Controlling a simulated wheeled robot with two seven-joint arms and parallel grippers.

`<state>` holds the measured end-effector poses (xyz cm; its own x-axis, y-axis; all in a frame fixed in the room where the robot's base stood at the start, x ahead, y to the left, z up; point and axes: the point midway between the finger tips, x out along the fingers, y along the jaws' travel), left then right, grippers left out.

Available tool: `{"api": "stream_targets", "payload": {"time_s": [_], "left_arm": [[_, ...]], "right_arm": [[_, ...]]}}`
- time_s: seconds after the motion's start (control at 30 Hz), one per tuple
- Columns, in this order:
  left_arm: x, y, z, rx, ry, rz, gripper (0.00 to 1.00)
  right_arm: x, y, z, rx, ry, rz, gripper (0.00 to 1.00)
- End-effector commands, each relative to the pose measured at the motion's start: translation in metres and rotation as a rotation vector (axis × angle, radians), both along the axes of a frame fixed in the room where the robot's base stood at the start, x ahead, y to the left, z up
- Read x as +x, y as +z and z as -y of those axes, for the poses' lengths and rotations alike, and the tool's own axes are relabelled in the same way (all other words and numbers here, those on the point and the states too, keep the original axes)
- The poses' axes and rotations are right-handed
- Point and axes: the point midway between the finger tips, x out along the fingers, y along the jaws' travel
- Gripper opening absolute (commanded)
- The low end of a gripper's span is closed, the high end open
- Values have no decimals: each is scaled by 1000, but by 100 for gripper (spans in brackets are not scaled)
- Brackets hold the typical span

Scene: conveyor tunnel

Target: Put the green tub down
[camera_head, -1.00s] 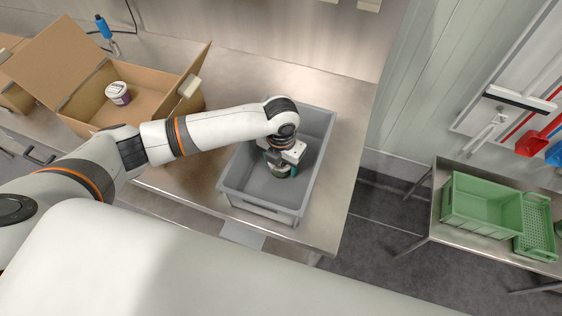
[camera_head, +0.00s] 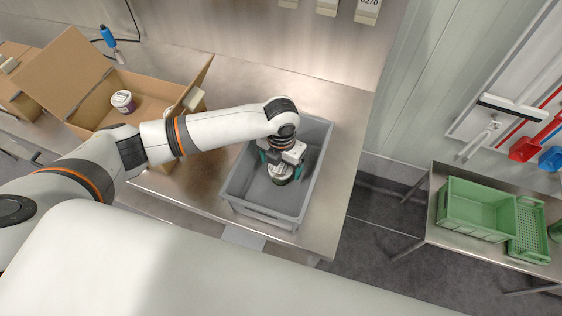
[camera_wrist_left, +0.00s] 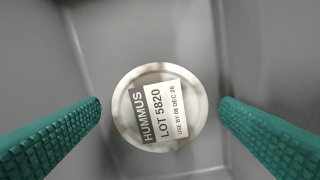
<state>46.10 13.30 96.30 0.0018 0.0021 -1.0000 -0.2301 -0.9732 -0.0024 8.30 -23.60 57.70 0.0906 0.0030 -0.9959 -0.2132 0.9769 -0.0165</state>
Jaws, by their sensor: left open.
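A round tub (camera_wrist_left: 160,107) stands upright on the floor of the grey crate (camera_head: 318,172). Its pale lid bears a label reading HUMMUS, LOT 5820; only the lid shows in the left wrist view, so its side colour is hidden there. In the head view the tub (camera_head: 281,180) is small and partly hidden under my left gripper (camera_head: 282,170). The left gripper is open above the tub, with one teal finger on each side and a gap between each finger and the lid. My right gripper is not in view.
The grey crate's walls surround the gripper; it stands on a steel table (camera_head: 345,130). An open cardboard box (camera_head: 150,88) at left holds another tub (camera_head: 123,101). A green crate (camera_head: 475,208) and a green basket (camera_head: 528,230) stand on a table at right.

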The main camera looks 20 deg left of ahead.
Motion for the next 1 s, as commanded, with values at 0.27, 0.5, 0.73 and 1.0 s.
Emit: {"api": "stream_targets", "payload": {"time_s": [0.27, 0.5, 0.73, 1.0], "left_arm": [[0, 54, 0, 0, 0, 0, 86], [1, 78, 0, -1, 0, 2, 86], [0, 83, 0, 0, 1, -1, 86], [0, 83, 0, 0, 1, -1, 86]], "right_arm": [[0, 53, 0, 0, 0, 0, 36], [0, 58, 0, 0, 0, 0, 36], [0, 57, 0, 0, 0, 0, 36], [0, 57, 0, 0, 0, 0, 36]]}}
